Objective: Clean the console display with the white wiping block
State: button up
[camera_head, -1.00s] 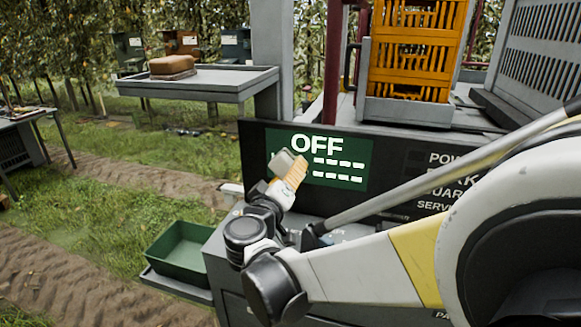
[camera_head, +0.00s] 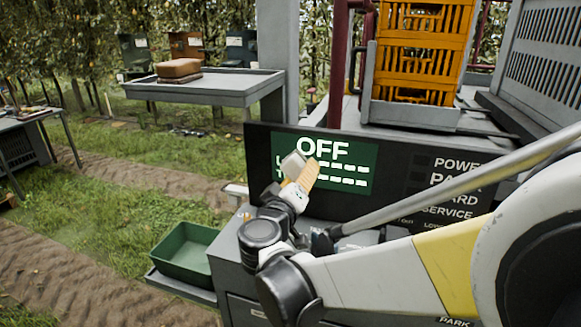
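The console display (camera_head: 360,152) is a green screen on a dark panel, showing "OFF" in white above rows of white dashes. The white wiping block (camera_head: 293,163) is in front of the screen's left part and hides some of the text there. My gripper (camera_head: 303,170), with tan ridged fingers, is at the block and appears shut on it. The far finger is hidden. I cannot tell whether the block touches the screen.
Labelled controls (camera_head: 450,185) are right of the display. A green bin (camera_head: 183,252) stands lower left of the console. A grey shelf (camera_head: 225,87) with a brown block (camera_head: 179,68) and an orange crate (camera_head: 425,45) are behind. Grass lies open to the left.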

aim_at(288, 172)
jog(key=shift+s+d+p, duration=0.15)
jog(key=shift+s+d, duration=0.6)
jog(key=shift+d, duration=1.25)
jog(key=shift+s+d+p, duration=0.1)
jog(key=shift+s+d, duration=0.6)
jog(key=shift+d, duration=1.25)
jog(key=shift+s+d+p, duration=0.15)
jog(key=shift+s+d, duration=0.6)
jog(key=shift+d, duration=1.25)
jog(key=shift+w+a+b, duration=0.25)
jog(key=shift+w+a, duration=0.65)
jog(key=shift+a, duration=1.6)
jog(key=shift+w+a+b, duration=0.3)
jog(key=shift+w+a, duration=0.65)
jog(key=shift+a, duration=1.6)
jog(key=shift+w+a+b, duration=0.25)
jog(key=shift+w+a, duration=0.65)
jog(key=shift+a, duration=1.6)
jog(key=v, duration=0.6)
jog(key=shift+s, duration=0.1)
jog(key=v, duration=0.2)
jog(key=shift+s+a, duration=0.15)
jog(key=shift+s, duration=0.25)
jog(key=shift+r+p, duration=0.1)
jog(key=shift+p, duration=0.3)
